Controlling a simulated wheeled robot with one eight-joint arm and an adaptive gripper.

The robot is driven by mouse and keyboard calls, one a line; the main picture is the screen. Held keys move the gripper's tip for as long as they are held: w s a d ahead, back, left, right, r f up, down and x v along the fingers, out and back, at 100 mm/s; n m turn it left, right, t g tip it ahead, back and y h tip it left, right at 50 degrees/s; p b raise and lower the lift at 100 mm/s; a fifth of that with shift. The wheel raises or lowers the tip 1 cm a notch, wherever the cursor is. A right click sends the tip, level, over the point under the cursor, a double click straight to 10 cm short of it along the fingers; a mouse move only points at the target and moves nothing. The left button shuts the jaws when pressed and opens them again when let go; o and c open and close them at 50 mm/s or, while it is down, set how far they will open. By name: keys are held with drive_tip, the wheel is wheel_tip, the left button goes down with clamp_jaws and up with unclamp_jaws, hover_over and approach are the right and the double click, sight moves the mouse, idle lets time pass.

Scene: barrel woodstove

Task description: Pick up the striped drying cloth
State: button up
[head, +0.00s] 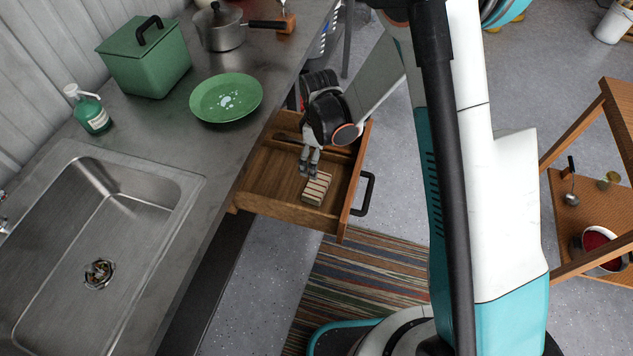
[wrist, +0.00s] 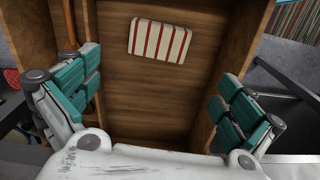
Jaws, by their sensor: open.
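The striped drying cloth (head: 317,188) is a small folded block, cream with stripes, lying on the floor of the open wooden drawer (head: 265,186). In the wrist view the cloth (wrist: 159,40) shows red stripes and lies flat, ahead of my gripper and between the lines of its two fingers. My gripper (head: 309,168) is over the drawer, close to the cloth on its far side in the head view. In the wrist view my gripper (wrist: 158,92) has its teal-padded fingers wide apart with nothing between them.
The drawer's walls stand close on both sides of my fingers. A black handle (head: 364,194) is on its front. The counter beside it holds a green plate (head: 226,98), a green box (head: 145,62), a soap bottle (head: 89,112) and a pot (head: 220,28). A striped rug (head: 365,268) lies below.

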drive_tip(key=b, duration=0.3)
hover_over(317, 185)
wheel_tip(317, 185, down, 9)
drive_tip(key=shift+s+f, duration=0.1)
drive_tip(key=shift+f, duration=0.1)
wheel_tip(317, 185, down, 5)
drive_tip(key=shift+f+b, duration=0.1)
drive_tip(key=shift+b, duration=0.8)
drive_tip(key=c, duration=0.7)
